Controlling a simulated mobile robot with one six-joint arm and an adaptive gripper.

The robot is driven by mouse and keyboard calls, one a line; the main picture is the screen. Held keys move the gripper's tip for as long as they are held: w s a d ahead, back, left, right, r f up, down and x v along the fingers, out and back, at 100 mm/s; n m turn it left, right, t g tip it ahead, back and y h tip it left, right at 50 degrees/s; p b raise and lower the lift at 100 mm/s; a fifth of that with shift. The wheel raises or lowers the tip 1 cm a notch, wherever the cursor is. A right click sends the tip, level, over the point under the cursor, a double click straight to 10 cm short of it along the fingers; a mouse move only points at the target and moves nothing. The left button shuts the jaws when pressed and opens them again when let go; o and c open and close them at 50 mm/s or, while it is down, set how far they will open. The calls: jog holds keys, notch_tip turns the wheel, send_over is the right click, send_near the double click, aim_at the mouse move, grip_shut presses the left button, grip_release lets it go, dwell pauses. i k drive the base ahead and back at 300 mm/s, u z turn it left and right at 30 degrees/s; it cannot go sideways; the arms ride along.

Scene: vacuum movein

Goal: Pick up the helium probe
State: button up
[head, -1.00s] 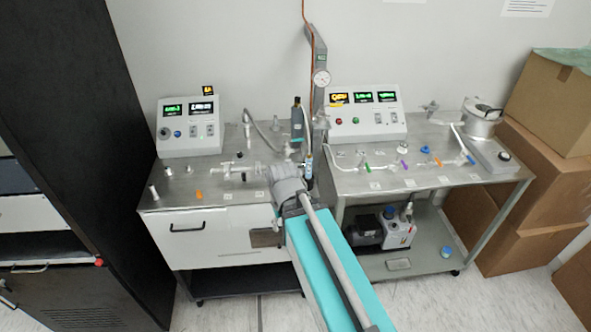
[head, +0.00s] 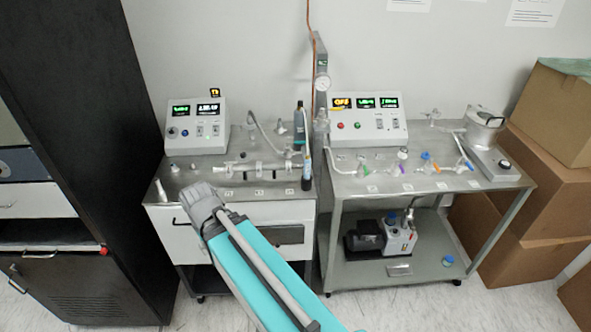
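I cannot tell for sure which thing is the helium probe. A slim dark upright piece with a light blue band (head: 307,174) stands at the right front edge of the left bench. Behind it stands a taller dark cylinder with a teal band (head: 299,128). Both are too small to make out in detail. My arm (head: 255,270) reaches up from the bottom, and its grey joint (head: 203,203) covers the left bench's front edge, left of both pieces. My gripper's fingers do not show.
Clear glassware (head: 262,170) lies across the left bench (head: 210,180). A control box (head: 196,128) stands behind it. The right bench (head: 400,185) holds several coloured valves and another control box (head: 365,125). A pump (head: 400,235) sits on its lower shelf. A dark cabinet (head: 90,150) is left, boxes (head: 545,180) right.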

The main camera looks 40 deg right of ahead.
aim_at(308, 159)
jog(key=u, duration=0.15)
jog(key=k, duration=1.3)
jog(key=z, duration=1.25)
jog(key=i, duration=0.9)
jog(key=z, duration=0.1)
